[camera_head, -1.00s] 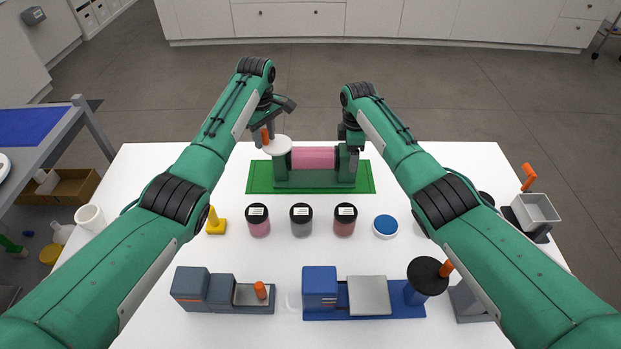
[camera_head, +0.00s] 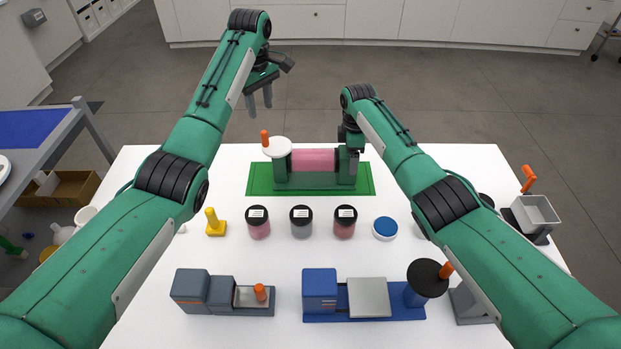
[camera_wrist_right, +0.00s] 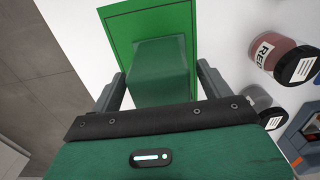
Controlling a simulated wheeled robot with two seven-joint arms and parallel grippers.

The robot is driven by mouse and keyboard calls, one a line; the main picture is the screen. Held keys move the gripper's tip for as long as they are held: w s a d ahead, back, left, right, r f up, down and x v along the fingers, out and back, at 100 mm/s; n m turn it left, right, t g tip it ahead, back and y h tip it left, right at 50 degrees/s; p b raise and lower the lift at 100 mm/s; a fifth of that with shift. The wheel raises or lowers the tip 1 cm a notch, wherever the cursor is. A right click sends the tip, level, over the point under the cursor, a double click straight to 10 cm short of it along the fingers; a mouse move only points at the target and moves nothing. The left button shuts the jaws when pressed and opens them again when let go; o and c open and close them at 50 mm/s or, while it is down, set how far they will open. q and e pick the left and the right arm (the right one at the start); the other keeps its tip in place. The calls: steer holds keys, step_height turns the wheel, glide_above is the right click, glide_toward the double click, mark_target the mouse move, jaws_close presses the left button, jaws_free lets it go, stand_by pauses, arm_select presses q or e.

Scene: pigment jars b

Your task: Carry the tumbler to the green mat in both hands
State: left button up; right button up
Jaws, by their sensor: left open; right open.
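The tumbler is a pink drum (camera_head: 314,160) lying level in a green frame, with a white disc and an orange handle at its left end. It stands on the green mat (camera_head: 262,184). My left gripper (camera_head: 259,106) is open and empty, above and behind the white disc, clear of the tumbler. My right gripper (camera_head: 350,148) is at the tumbler's right end. In the right wrist view its open fingers (camera_wrist_right: 161,84) lie on either side of the tumbler's green end block (camera_wrist_right: 158,62); contact cannot be told. The mat also shows there (camera_wrist_right: 122,28).
Jars with black lids (camera_head: 258,222), a blue-topped lid (camera_head: 385,228) and a yellow piece (camera_head: 215,223) stand in front of the mat. A grey device (camera_head: 205,290) and a blue device (camera_head: 320,290) are nearer. White table is bare beside the mat.

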arm_select(q)
steer(key=shift+r, duration=0.4)
arm_select(e)
steer(key=shift+r, duration=0.3)
step_height(320, 180, up, 11)
steer(key=shift+r, duration=0.2)
arm_select(q)
steer(key=shift+r, duration=0.1)
